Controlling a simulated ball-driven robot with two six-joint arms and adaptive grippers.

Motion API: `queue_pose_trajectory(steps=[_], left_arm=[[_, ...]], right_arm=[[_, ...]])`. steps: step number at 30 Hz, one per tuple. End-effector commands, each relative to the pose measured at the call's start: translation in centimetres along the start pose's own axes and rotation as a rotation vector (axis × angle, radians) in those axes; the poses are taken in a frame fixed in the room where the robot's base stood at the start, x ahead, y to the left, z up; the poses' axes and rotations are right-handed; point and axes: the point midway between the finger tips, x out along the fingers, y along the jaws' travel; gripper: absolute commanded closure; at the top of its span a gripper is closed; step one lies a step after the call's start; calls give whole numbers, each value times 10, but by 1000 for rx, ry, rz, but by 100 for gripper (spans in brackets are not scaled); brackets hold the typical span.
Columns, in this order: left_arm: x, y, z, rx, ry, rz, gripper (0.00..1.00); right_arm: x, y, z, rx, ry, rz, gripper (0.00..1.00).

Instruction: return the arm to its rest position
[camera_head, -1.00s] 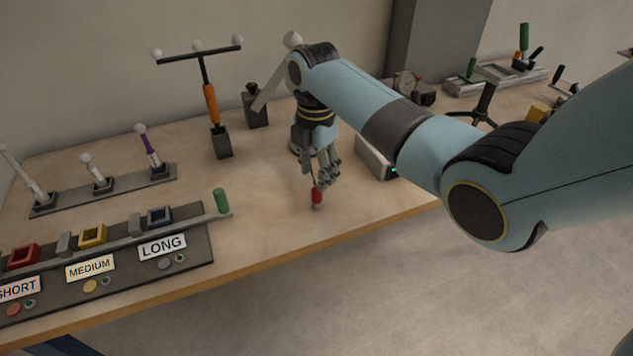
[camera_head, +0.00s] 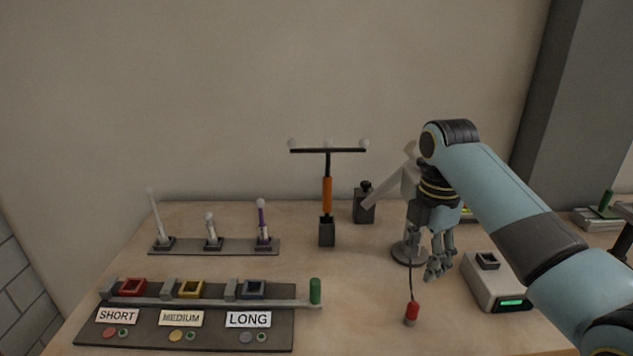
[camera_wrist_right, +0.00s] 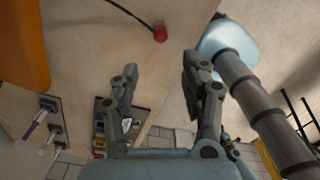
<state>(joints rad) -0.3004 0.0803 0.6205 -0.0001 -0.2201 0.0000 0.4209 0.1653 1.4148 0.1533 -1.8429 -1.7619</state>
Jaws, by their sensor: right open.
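My right arm comes in from the right in the head view. My right gripper (camera_head: 439,267) points down above the table (camera_head: 370,290). It is open, with nothing between its fingers. A red-tipped part on a dark cord (camera_head: 411,313) lies below and in front of it, apart from the fingers. My left gripper is not in view.
A T-shaped stand with an orange handle (camera_head: 327,195) and a dark weight (camera_head: 364,206) stand left of the gripper. A white box with a green display (camera_head: 494,284) stands right. The SHORT, MEDIUM, LONG board (camera_head: 190,330) and a rack of probes (camera_head: 215,248) are left.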

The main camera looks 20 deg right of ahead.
Motion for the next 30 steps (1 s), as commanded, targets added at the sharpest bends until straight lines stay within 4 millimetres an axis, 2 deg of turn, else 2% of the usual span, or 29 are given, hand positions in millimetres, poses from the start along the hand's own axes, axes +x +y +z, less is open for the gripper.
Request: queue_pose_trajectory(steps=[2, 5, 8, 9, 11, 15, 18, 24, 30], left_arm=[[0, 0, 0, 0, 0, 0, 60], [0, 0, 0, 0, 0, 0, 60], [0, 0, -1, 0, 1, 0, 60], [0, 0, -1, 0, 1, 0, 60], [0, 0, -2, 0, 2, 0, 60], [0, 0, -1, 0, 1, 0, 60], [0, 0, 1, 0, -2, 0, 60], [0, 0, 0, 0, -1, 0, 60], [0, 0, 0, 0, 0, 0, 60]], right_arm=[[3, -4, -1, 22, -3, 3, 54], [15, -24, -8, 136, -16, 20, 54], [31, -62, -20, 368, -34, 67, 54], [35, -81, -27, 484, -36, 93, 54], [37, -108, -36, 656, -32, 135, 54], [31, -155, -52, 961, -2, 209, 54], [23, -180, -60, 1122, 25, 244, 54], [4, -219, -73, 1381, 85, 298, 54], [-18, -249, -82, 1587, 146, 334, 54]])
